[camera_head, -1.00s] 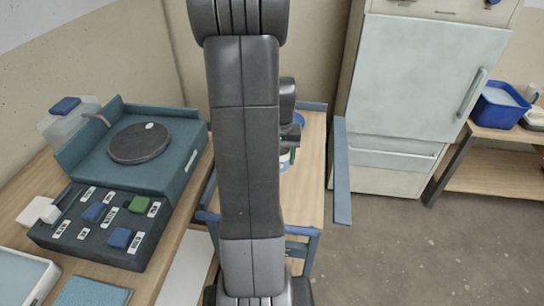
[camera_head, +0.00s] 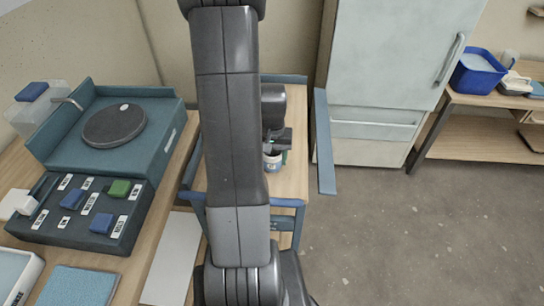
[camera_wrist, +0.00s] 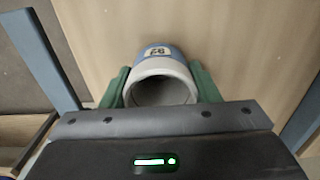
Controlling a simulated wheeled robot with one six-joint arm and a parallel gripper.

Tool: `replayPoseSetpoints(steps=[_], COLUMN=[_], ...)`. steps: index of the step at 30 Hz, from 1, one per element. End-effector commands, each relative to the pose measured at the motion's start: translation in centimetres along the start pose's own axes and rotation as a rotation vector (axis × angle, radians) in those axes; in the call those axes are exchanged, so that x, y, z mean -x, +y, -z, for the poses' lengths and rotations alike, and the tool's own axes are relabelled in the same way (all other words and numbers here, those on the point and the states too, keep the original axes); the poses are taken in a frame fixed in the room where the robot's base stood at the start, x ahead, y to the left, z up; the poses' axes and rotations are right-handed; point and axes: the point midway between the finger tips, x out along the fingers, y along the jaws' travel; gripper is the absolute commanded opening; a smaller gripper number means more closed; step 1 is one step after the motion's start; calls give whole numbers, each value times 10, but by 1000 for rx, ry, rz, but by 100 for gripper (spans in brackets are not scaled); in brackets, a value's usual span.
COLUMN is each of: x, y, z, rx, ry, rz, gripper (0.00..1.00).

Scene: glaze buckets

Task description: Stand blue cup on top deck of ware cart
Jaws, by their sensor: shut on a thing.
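The blue cup (camera_wrist: 160,66) has a pale grey rim, a blue band and a small label in the wrist view. My gripper (camera_wrist: 160,86) is shut on it, with a green finger on each side. In the head view, the cup (camera_head: 271,161) shows below my gripper (camera_head: 277,143), partly covered by it. The ware cart's wooden top deck (camera_head: 293,178), edged with blue rails, lies beneath. The wrist view also shows the bare deck (camera_wrist: 250,40) around the cup. I cannot tell whether the cup's base touches the deck.
A pale cabinet (camera_head: 400,60) stands behind. A blue tub (camera_head: 478,75) sits on the right bench. My arm hides part of the cart.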

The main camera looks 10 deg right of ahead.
Motion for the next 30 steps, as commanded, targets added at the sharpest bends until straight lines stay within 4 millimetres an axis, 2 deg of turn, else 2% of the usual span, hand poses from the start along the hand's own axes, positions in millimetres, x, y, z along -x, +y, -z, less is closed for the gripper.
replayPoseSetpoints(steps=[11, 12, 15, 25, 30], x=[-5, -5, -4, -1, 16], y=[0, 0, 0, 0, 0], z=[0, 0, 0, 0, 2], rx=[0, 0, 0, 0, 0], ry=[2, 1, 1, 2, 6], rz=[0, 0, 0, 0, 1], gripper=[19, 59, 77, 77, 77])
